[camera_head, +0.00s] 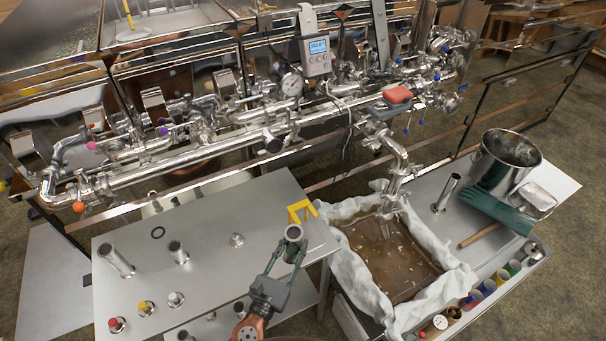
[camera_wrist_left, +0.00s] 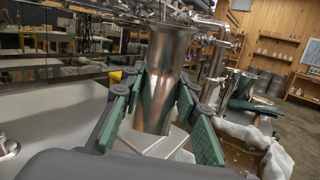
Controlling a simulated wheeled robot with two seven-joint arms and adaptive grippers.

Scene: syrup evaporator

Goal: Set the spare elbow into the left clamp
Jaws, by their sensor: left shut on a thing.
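My left gripper (camera_head: 286,264) is shut on a short shiny steel tube piece (camera_head: 293,234), which may be the spare elbow. The piece is held near the right part of the grey table, with its round open end facing up. The steel pipework (camera_head: 150,176) of the evaporator runs behind the table, with several clamped joints. I cannot tell which one is the left clamp. My right gripper is not in view.
A cloth-lined tray (camera_head: 352,285) of brown liquid stands to the right, then a steel bucket (camera_head: 503,163) and green glove (camera_head: 497,209).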

